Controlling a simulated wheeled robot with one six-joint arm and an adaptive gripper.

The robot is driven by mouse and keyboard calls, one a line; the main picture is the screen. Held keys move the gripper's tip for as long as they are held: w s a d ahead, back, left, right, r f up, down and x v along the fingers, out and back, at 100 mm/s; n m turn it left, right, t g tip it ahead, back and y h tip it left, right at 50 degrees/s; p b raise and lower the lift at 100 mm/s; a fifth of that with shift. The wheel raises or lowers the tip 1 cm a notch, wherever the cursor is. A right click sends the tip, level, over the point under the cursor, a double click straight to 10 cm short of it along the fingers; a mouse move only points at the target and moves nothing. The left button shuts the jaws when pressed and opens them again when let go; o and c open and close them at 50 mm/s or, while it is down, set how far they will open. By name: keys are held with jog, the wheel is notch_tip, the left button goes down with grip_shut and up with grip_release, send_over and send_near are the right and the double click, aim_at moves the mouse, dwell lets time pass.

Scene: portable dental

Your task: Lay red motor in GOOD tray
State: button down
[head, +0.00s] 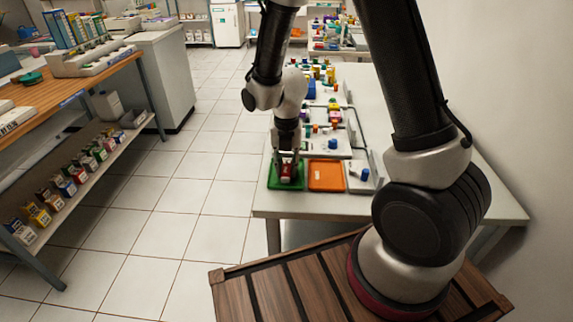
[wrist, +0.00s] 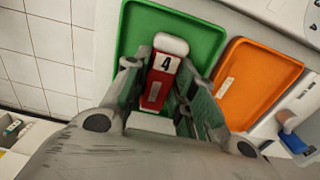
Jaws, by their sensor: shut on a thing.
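The red motor (wrist: 157,88) has a white top and a label with a 4. My gripper (wrist: 160,85) is shut on it, with a finger on either side. In the wrist view the motor is over the green tray (wrist: 205,38); I cannot tell whether it touches the tray floor. In the head view my gripper (head: 287,170) points down over the green tray (head: 272,180) at the table's near left corner, and the red motor (head: 287,178) shows between the fingers. No wording that marks a tray as GOOD is readable.
An orange tray (head: 325,176) stands just right of the green tray and looks empty. A blue part (head: 364,174) lies on a white panel farther right. Several coloured parts stand farther back on the table (head: 300,203). A shelf of small boxes (head: 60,190) is at the left.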

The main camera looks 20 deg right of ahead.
jog(key=shift+f, duration=0.1)
dwell(0.3)
jog(key=c, duration=1.1)
grip_release()
notch_tip(320, 180, up, 12)
jog(key=s+d+r+m+t, duration=0.2)
jog(key=s+d+r+m, duration=0.5)
jog(key=m, duration=0.8)
jog(key=s+d+r+m+t, duration=0.2)
jog(key=s+d+r+m, duration=0.5)
jog(key=s+m, duration=0.5)
notch_tip(320, 180, up, 2)
jog(key=m, duration=0.4)
jog(key=shift+d+r, duration=0.25)
jog(key=shift+d, duration=0.15)
